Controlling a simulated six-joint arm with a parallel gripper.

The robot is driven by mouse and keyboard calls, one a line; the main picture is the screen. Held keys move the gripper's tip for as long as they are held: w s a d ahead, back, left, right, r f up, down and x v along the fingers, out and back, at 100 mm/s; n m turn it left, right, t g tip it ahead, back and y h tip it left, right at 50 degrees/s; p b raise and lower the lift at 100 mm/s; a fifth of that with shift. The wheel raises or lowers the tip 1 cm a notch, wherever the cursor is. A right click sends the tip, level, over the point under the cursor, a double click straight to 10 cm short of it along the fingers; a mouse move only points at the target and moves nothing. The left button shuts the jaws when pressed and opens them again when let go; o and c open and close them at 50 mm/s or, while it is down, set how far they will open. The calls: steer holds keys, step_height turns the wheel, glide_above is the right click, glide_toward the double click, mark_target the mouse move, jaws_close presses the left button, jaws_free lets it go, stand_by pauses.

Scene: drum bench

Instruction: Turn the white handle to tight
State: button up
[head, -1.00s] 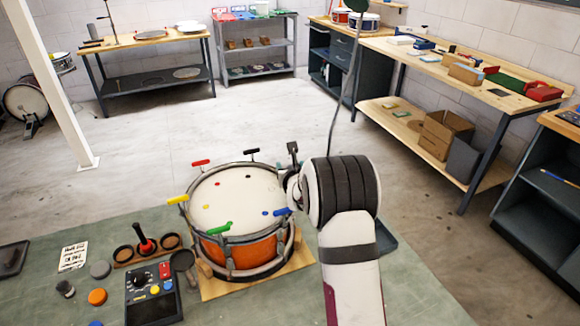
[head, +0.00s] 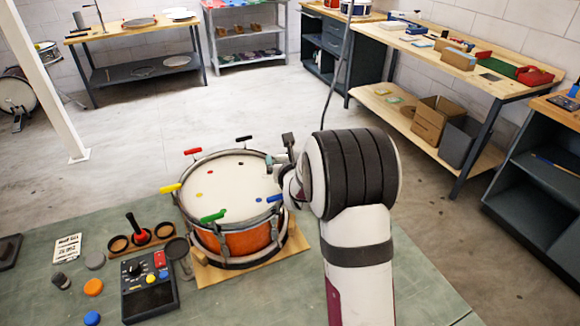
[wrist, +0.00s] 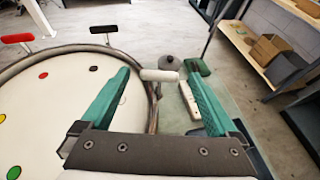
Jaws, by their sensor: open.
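The orange drum (head: 245,243) stands on a wooden board, with coloured handles around its rim. The white handle (wrist: 160,75) shows in the wrist view as a short pale bar at the drum's right rim. My gripper (wrist: 158,73) is open, with one green finger on each side of the handle. The left finger reaches over the drumhead, close to the handle's left end; I cannot tell whether they touch. The right finger is clearly apart from it.
Red (head: 193,151), black (head: 244,138), yellow (head: 171,188), green (head: 213,217) and blue (head: 275,197) handles ring the drum. A control box (head: 150,283) and small parts lie left on the green mat. A long pale object (wrist: 190,100) lies beyond the rim.

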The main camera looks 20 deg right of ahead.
steer(key=v, duration=0.9)
steer(key=shift+s, duration=0.35)
steer(key=shift+r, duration=0.15)
steer(key=w+m+g, duration=0.1)
steer(key=w+m, duration=0.1)
steer(key=m, duration=0.2)
steer(key=w+d+r+m+g, duration=0.1)
steer(key=w+m, duration=0.1)
steer(key=m, duration=0.1)
steer(key=w+m+y, duration=0.1)
steer(key=w+m, duration=0.1)
steer(key=m, duration=0.2)
steer(key=shift+w+d+r+m+g, duration=0.2)
steer(key=shift+w+m+g, duration=0.1)
steer(key=shift+g, duration=0.1)
steer(key=w+r+m+g, duration=0.1)
steer(key=r+m+g, duration=0.1)
steer(key=m, duration=0.4)
steer(key=m+g+y, duration=0.2)
steer(key=m+g, duration=0.2)
steer(key=m, duration=1.4)
glide_toward(285, 155)
steer(key=x, duration=1)
steer(key=shift+f, duration=0.1)
